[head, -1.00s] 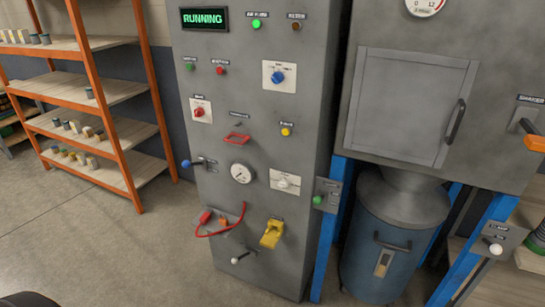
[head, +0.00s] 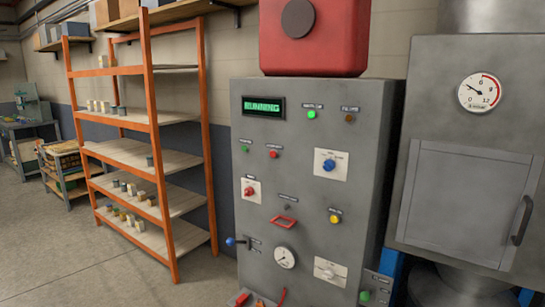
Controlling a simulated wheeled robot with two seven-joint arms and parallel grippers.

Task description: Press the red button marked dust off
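A grey control cabinet (head: 307,120) stands in the middle of the head view. A small red button (head: 273,154) sits on its upper left front, just right of a green button (head: 244,148). The label above each is too small to read. Lower down, a red knob (head: 249,191) sits on a pale plate. The cabinet's display (head: 263,107) reads RUNNING in green. Neither of my grippers is in view.
A blue knob (head: 328,165), a yellow button (head: 335,218), a red handle (head: 284,222) and a blue-tipped lever (head: 231,241) are on the panel. An orange shelf rack (head: 147,120) stands left. A grey machine with a door (head: 459,200) stands right. The floor at front left is clear.

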